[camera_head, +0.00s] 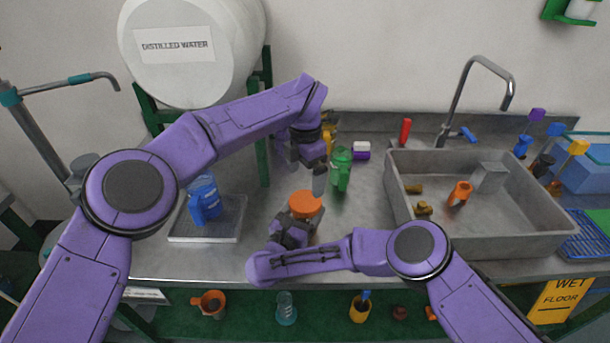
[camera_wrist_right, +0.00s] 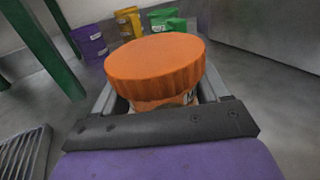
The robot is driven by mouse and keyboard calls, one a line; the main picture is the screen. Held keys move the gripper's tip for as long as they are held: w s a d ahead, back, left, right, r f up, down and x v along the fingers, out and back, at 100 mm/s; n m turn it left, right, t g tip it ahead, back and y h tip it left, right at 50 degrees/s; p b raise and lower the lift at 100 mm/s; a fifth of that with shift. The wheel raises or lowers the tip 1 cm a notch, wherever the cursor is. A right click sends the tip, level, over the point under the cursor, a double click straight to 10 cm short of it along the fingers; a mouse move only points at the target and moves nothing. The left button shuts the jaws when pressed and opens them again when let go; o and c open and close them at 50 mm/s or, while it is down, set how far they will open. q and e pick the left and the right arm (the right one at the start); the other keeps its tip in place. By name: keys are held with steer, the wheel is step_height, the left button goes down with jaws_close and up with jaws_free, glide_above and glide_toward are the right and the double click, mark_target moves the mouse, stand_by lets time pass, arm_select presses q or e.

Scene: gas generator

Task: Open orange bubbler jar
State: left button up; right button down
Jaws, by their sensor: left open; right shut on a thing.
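The orange bubbler jar (camera_head: 305,205) stands on the steel counter, with its wide ribbed orange lid on. In the right wrist view the orange lid (camera_wrist_right: 155,65) fills the middle, above a strip of the jar's labelled body. My right gripper (camera_head: 296,222) is shut on the jar's body, below the lid; its fingers flank the jar in the right wrist view (camera_wrist_right: 160,108). My left gripper (camera_head: 316,178) is open and empty, pointing down just above and behind the lid, apart from it as far as I can tell. The jar's lower body is mostly hidden by the right gripper.
A green container (camera_head: 341,170) stands close behind the jar, with yellow and purple ones further back. A blue jug (camera_head: 203,200) stands on a tray (camera_head: 180,232) at left. The sink (camera_head: 480,235) is at right. A white distilled water tank (camera_head: 190,50) stands at the back left.

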mark_target(305, 200)
arm_select(q)
steer(key=m, duration=0.9)
steer(key=shift+m, duration=0.4)
steer(key=m, duration=1)
steer(key=shift+f, duration=0.2)
step_height(305, 200, down, 8)
steer(key=shift+r, duration=0.2)
